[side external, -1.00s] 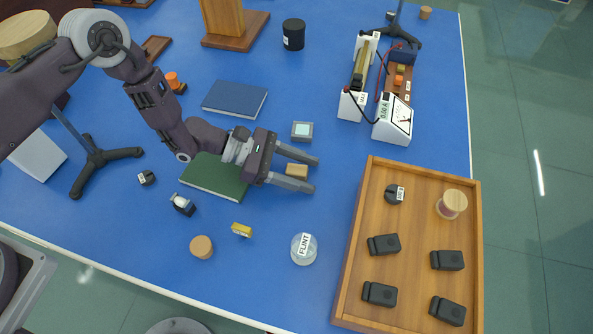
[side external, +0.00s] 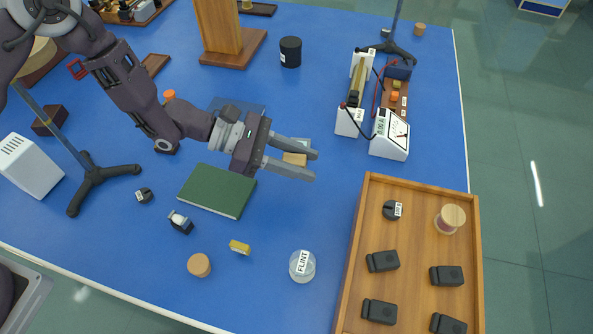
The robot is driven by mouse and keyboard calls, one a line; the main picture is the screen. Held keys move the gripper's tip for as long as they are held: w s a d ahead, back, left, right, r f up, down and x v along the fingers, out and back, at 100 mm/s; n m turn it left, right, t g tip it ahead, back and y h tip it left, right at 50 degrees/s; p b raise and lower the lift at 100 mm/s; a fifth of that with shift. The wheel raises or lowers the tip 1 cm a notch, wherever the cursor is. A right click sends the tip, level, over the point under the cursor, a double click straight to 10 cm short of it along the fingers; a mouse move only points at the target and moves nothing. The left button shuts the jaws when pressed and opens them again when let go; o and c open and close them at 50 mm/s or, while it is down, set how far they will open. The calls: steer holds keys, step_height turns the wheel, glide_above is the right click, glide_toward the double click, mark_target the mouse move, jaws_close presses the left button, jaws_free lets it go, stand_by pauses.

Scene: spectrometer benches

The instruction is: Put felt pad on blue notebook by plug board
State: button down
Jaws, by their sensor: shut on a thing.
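My gripper (side external: 312,166) is shut on a small tan block (side external: 295,159), which looks like the felt pad. The block sits between the two grey fingers and appears held above the blue bench top. A blue notebook (side external: 251,107) lies behind my wrist, mostly hidden by it. A green notebook (side external: 217,191) lies in front of and below my gripper, with nothing on it. A brown board with orange and yellow plugs (side external: 396,97) stands at the upper right, beside the meter; I cannot tell whether it is the plug board.
A wooden tray (side external: 362,225) with black clips stands at the right. A white meter (side external: 390,140) stands behind it. A dish labelled FLINT (side external: 302,266), a cork disc (side external: 199,265) and a yellow block (side external: 240,247) lie in front. A stand base (side external: 98,178) is at the left.

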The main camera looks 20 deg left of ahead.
steer(key=w+a+r+n+t+y, duration=0.15)
steer(key=w+a+n+t, duration=0.25)
steer(key=w+a, duration=0.45)
steer(key=w+a+r+n+t+y, duration=0.1)
steer(key=w+a+n+t+y, duration=0.2)
steer(key=w+a, duration=0.55)
steer(key=shift+t+h, duration=0.25)
steer(key=shift+t, duration=0.05)
steer(key=f, duration=0.3)
steer(key=a+f, duration=0.1)
steer(key=f, duration=0.2)
steer(key=s+a+f, duration=0.1)
steer(key=f, duration=0.2)
steer(key=shift+s+a, duration=0.1)
steer(key=shift+a, duration=0.1)
steer(key=shift+f, duration=0.3)
steer(key=c, duration=0.9)
jaws_free()
steer(key=shift+f, duration=0.1)
steer(key=shift+c, duration=0.2)
